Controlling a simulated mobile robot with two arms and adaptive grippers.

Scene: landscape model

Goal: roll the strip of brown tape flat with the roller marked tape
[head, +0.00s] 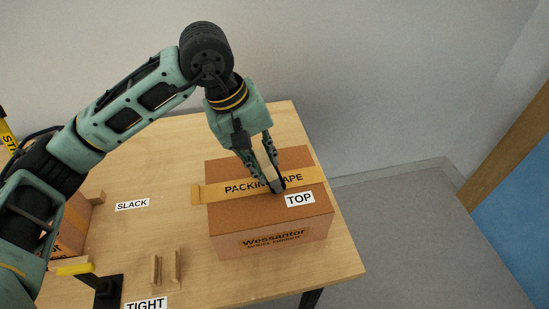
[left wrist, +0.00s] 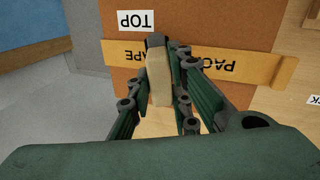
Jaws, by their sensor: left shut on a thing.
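A carton (head: 225,215) marked TOP and Wessanfor stands on the table. The brown strip of tape (head: 222,191), printed PACKING TAPE, runs across its top; its left end sticks out past the carton's edge. The tape also shows in the left wrist view (left wrist: 258,67). My left gripper (head: 274,184) points down over the right part of the tape. It is shut on a pale, dark-ended tool (left wrist: 158,80), apparently the roller; no mark on it is readable. The tool's lower end is at the tape; whether it touches is unclear. My right gripper is out of view.
A second carton (head: 72,228) at the left is partly behind my left arm. Labels SLACK (head: 132,205) and TIGHT (head: 146,304), a small wooden stand (head: 166,270) and a black, yellow-handled tool (head: 105,290) are on the table (head: 150,160). The table's right edge is close to the carton.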

